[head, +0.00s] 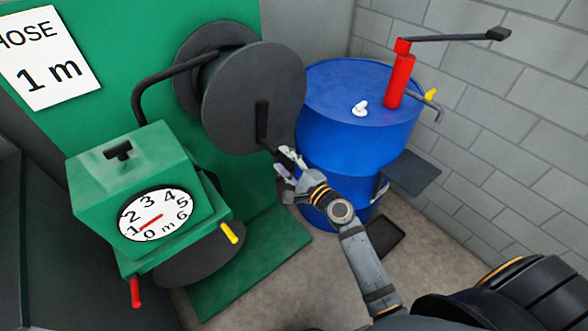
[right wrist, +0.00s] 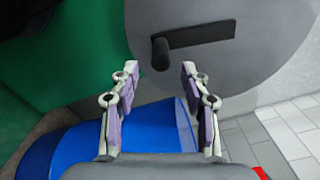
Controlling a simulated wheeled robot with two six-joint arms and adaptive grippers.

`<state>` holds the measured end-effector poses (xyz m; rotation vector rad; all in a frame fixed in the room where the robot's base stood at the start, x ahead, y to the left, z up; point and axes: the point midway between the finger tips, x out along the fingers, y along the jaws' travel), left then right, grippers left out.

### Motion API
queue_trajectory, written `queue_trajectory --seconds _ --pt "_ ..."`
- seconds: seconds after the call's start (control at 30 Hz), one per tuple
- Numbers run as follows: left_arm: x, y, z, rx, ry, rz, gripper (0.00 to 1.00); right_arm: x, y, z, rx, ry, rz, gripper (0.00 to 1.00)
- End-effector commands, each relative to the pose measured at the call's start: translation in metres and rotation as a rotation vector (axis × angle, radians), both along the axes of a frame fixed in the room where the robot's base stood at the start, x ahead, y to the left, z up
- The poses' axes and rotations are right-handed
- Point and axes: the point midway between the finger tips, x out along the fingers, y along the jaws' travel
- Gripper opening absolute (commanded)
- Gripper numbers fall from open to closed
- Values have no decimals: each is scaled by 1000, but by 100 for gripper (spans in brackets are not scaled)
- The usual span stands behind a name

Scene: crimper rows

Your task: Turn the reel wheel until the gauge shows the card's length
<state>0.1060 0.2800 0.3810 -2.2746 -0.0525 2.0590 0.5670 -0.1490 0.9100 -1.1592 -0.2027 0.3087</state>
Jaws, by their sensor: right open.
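The reel wheel (head: 240,85) is a dark grey disc in front of the green panel; it also fills the upper right wrist view (right wrist: 265,70). A black crank with a peg handle (right wrist: 160,55) sits on its face, and the crank shows in the head view (head: 262,118). The round white gauge (head: 165,228) has its red needle pointing close to 1. The card (head: 50,60) reads "HOSE 1 m", its edge cut off. My right gripper (head: 285,162) is open and empty by the wheel's lower edge. In the wrist view the peg appears between its fingertips (right wrist: 160,68); contact is unclear. My left gripper is out of view.
A blue drum (head: 340,140) with a red hand pump (head: 400,80) stands right of the wheel, close behind my right gripper. The green gauge box (head: 130,165) has a black knob, with red and yellow handles below. A block wall (head: 510,130) bounds the right.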

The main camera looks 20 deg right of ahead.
Motion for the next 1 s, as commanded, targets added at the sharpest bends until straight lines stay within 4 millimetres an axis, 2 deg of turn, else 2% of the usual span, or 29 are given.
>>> queue_trajectory --seconds 0.03,0.13,0.33,1.0 --pt "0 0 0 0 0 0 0 -13 -4 -1 -4 3 2 46" --pt "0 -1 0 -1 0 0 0 -33 -11 -1 -2 3 2 46" --pt "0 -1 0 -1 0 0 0 -55 -20 -1 -1 2 1 46" --pt "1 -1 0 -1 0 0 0 -57 -21 0 1 0 0 46"
